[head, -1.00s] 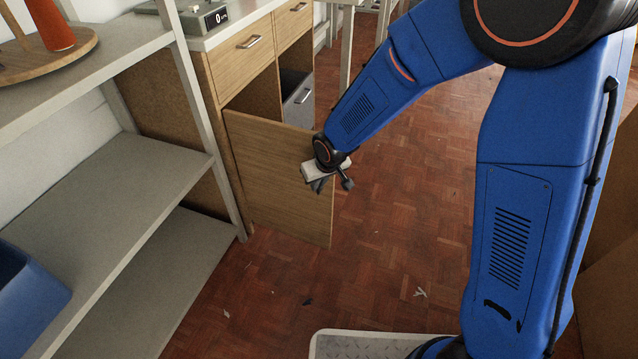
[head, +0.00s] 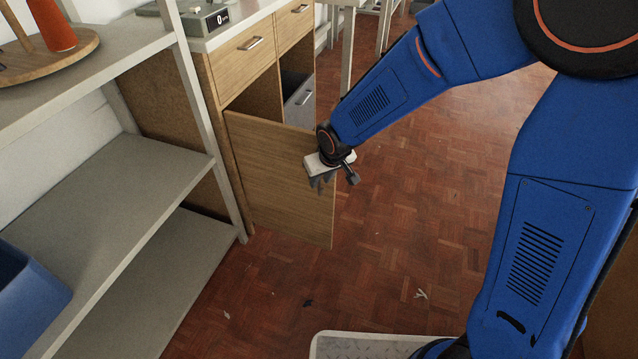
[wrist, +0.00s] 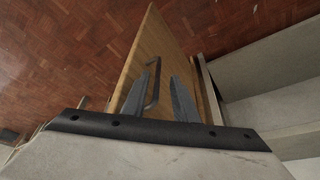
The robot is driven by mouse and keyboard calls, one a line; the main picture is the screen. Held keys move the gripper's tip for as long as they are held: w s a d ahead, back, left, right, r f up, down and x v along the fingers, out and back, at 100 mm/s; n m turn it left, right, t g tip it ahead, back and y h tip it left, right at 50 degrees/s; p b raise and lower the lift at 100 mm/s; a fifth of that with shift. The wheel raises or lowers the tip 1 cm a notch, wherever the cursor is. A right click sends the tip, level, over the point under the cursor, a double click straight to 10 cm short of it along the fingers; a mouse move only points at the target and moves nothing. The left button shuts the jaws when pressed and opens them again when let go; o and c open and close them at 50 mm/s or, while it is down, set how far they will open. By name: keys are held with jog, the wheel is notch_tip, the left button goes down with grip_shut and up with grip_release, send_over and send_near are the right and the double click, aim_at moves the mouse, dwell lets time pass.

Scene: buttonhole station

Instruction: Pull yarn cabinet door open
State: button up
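The yarn cabinet door (head: 275,185) is a light wood panel, swung well out from the cabinet (head: 255,55), with the dark opening behind it showing. My gripper (head: 322,183) is at the free edge of the door, near its upper part. In the wrist view my gripper (wrist: 160,88) has its two grey fingers apart, over the door panel (wrist: 150,45). A thin bent metal handle (wrist: 153,85) shows between the fingers, close to the left one. I cannot tell whether a finger touches it. In the head view the handle is hidden by my gripper.
A grey shelf rack (head: 130,175) stands at the left, with a blue bin (head: 30,290) low on it. Drawers (head: 243,50) sit above the door, and a scale (head: 205,20) rests on the top. The parquet floor (head: 400,220) right of the door is open, with small scraps.

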jog(key=v, duration=1.3)
jog(key=s+d+r+m+h, duration=0.1)
jog(key=s+d+r, duration=0.25)
jog(key=d, duration=0.55)
jog(key=s+d+r+m, duration=0.2)
jog(key=d+r, duration=0.2)
jog(key=d, duration=0.5)
jog(key=s+d+m+h, duration=0.1)
jog(key=s+d+m, duration=0.2)
jog(key=s+d, duration=1)
jog(key=s, duration=0.3)
jog(key=shift+s+r+t, duration=0.2)
jog(key=shift+r+t, duration=0.2)
